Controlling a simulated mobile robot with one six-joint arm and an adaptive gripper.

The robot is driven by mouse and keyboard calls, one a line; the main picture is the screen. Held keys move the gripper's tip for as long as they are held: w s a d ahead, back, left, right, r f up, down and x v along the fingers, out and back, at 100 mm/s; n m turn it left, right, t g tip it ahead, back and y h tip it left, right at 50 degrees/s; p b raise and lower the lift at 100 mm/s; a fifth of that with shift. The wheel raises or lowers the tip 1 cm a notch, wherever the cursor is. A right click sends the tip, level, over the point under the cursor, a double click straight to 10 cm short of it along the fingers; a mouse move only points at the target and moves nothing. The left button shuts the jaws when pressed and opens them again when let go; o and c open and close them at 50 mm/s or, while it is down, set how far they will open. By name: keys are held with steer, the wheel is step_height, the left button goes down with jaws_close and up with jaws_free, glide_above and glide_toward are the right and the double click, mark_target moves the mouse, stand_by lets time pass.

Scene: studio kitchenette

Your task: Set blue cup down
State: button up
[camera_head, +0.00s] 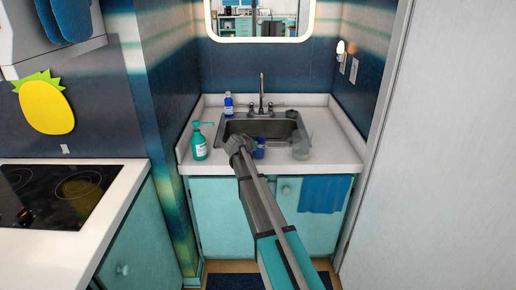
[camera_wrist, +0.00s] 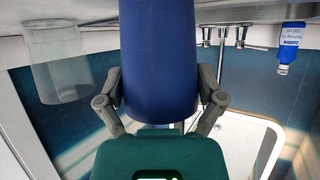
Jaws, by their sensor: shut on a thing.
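The blue cup (camera_head: 259,149) shows in the head view at the front edge of the sink, partly hidden by my gripper (camera_head: 243,147). In the wrist view the blue cup (camera_wrist: 158,45) fills the upper middle, between the two grey fingers of my gripper (camera_wrist: 160,82). The fingers press on its sides, so my gripper is shut on it. The wrist picture is upside down, with the counter along its top. The cup's lower end runs out of that frame, so I cannot tell whether it touches the counter.
A clear glass (camera_head: 300,148) stands on the counter just right of the cup. A green pump bottle (camera_head: 199,143) stands left, a blue bottle (camera_head: 228,105) behind. The sink (camera_head: 285,128) and faucet (camera_head: 262,95) are close. The counter's right side (camera_head: 335,150) is clear.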

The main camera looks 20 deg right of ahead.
steer(key=shift+f, duration=0.25)
steer(key=o, duration=1)
steer(key=shift+r, duration=0.1)
steer(key=shift+c, duration=0.2)
steer(key=shift+r, duration=0.15)
steer(key=shift+s+a+r, duration=0.15)
steer(key=shift+s+a, duration=0.05)
steer(key=p+v, duration=0.5)
steer(key=v, duration=0.6)
steer(key=shift+s, duration=0.2)
steer(key=shift+a, duration=0.1)
